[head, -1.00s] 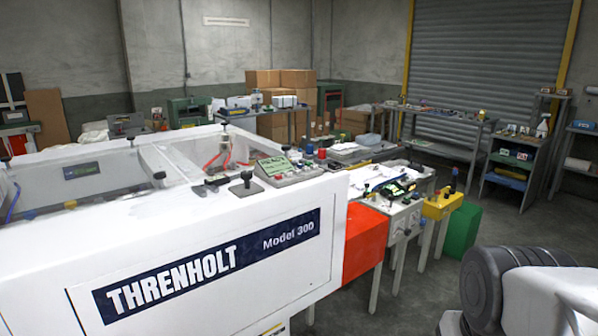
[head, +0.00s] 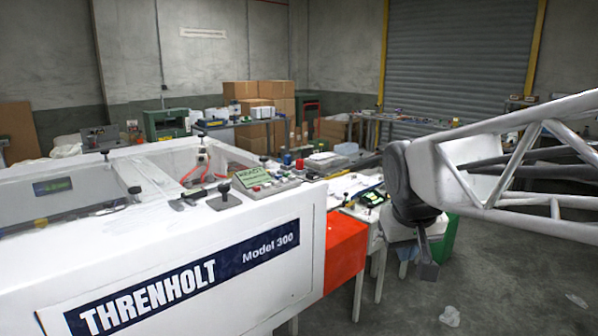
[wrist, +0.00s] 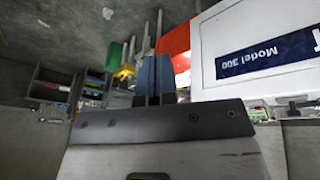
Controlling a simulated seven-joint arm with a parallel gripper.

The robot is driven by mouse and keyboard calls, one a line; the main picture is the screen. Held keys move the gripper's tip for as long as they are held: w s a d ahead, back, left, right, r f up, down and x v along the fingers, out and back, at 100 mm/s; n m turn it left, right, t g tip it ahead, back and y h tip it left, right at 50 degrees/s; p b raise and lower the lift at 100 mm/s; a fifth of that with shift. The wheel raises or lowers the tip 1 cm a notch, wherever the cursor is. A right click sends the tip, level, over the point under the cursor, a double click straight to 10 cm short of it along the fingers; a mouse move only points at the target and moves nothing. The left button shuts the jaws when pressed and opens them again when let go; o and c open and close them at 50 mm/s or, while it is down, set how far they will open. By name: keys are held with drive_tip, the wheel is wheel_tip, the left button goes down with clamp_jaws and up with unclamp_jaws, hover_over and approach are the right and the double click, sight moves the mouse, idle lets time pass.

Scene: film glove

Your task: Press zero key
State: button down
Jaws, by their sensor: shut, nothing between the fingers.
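A grey control panel (head: 265,186) with a green screen (head: 252,175) and small buttons sits on the top edge of the white Threnholt machine (head: 170,240). The zero key cannot be made out at this size. My gripper (head: 428,271) points downward at the right of the head view, well to the right of the panel and apart from it. In the wrist view its two dark fingers (wrist: 153,70) are together with nothing between them. The white machine (wrist: 250,75) shows at the right there, with its blue Model 300 label; the panel is not clear in that view.
A red-orange block (head: 345,250) and a cluttered bench (head: 355,190) stand between the machine and my gripper. A black knob (head: 224,190) rises just left of the panel. Cardboard boxes (head: 240,93) stand behind. Open concrete floor (head: 500,290) lies at the right.

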drive_tip(key=w+a+r+n+t, duration=0.1)
drive_tip(key=w+a+r, duration=0.25)
drive_tip(key=w, duration=0.55)
drive_tip(key=w+a+r+n, duration=0.15)
drive_tip(key=w+a, duration=0.25)
drive_tip(key=w, duration=0.5)
drive_tip(key=w+a+r+n+t, duration=0.1)
drive_tip(key=w+a+r, duration=0.3)
drive_tip(key=w, duration=0.4)
drive_tip(key=w+a+n+t, duration=0.3)
drive_tip(key=w+a, duration=1.9)
drive_tip(key=w, duration=0.2)
drive_tip(key=shift+w+a+r, duration=0.15)
drive_tip(key=shift+r, duration=0.05)
drive_tip(key=shift+f, duration=0.15)
drive_tip(key=shift+f, duration=4.3)
